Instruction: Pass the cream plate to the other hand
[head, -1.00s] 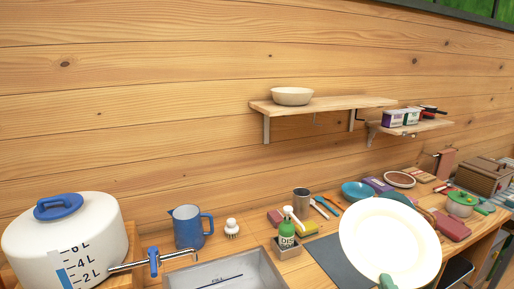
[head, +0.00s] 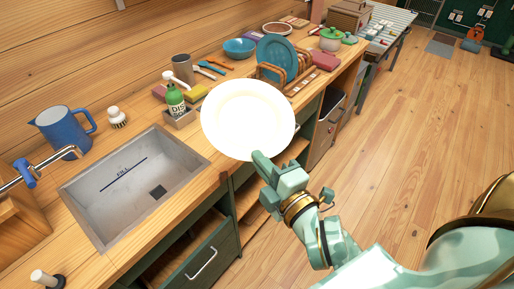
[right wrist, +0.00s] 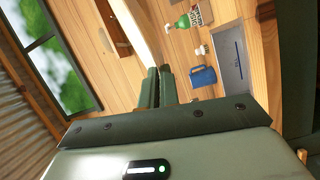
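The cream plate (head: 247,115) is round and is held up in front of the counter, its broad face towards the head camera. My right gripper (head: 260,160) is shut on its lower rim. In the right wrist view the plate (right wrist: 140,28) shows nearly edge-on as a pale strip, running down to the close-set fingers of the right gripper (right wrist: 157,85). My left gripper is in neither view.
A sink (head: 135,185) is set in the wooden counter at the left, with a blue jug (head: 62,130) behind it. A green soap bottle (head: 175,100) and a dish rack (head: 290,75) with a blue plate stand behind the cream plate. Open floor (head: 420,130) lies to the right.

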